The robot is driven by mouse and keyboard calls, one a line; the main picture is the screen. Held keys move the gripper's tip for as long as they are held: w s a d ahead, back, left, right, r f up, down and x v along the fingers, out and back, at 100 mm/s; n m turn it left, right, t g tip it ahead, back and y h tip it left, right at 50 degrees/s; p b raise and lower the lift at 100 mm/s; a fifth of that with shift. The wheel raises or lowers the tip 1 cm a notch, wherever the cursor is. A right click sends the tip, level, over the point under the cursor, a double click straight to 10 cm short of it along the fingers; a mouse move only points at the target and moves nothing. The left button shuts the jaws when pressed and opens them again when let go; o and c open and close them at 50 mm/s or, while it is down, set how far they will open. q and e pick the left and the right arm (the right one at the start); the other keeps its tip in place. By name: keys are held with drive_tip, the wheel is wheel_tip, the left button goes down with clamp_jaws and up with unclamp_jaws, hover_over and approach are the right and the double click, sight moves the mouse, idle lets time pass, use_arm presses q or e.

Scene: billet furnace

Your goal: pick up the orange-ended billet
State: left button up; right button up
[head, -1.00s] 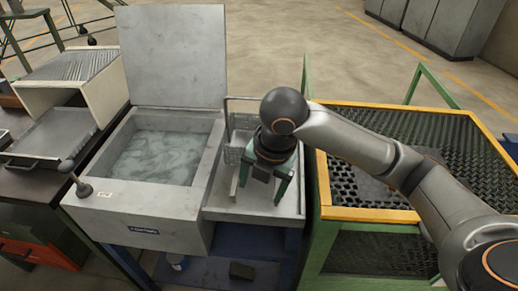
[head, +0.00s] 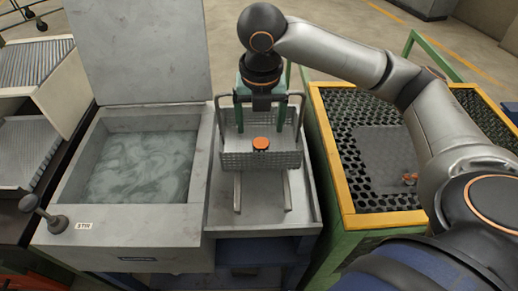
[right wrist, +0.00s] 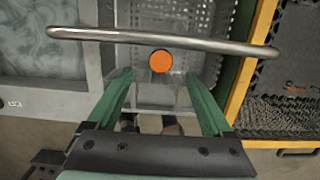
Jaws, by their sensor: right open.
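The orange-ended billet (head: 261,143) shows its round orange end above a wire basket (head: 262,160), in the middle of the head view. In the right wrist view its orange end (right wrist: 161,61) lies between the fingers, slightly beyond their tips; most of its body is hidden. My right gripper (head: 261,124) is open and empty above the basket, with its green fingers pointing down on either side of the billet. In the right wrist view, the basket's handle bar (right wrist: 160,40) crosses beyond the gripper (right wrist: 158,78). My left gripper is not in view.
The basket stands on a grey metal shelf (head: 262,217). Left of it is an open liquid-filled tank (head: 205,150) with a raised lid (head: 140,50).

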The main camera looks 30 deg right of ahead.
sight(261, 143)
drive_tip(key=f, duration=0.5)
drive_tip(key=f+b, duration=0.1)
drive_tip(key=f, duration=0.1)
drive_tip(key=shift+w+d+f, duration=0.35)
drive_tip(key=shift+w+d, duration=0.05)
drive_tip(key=shift+c, duration=0.2)
clamp_jaws()
drive_tip(key=shift+r, duration=0.1)
idle(0.7)
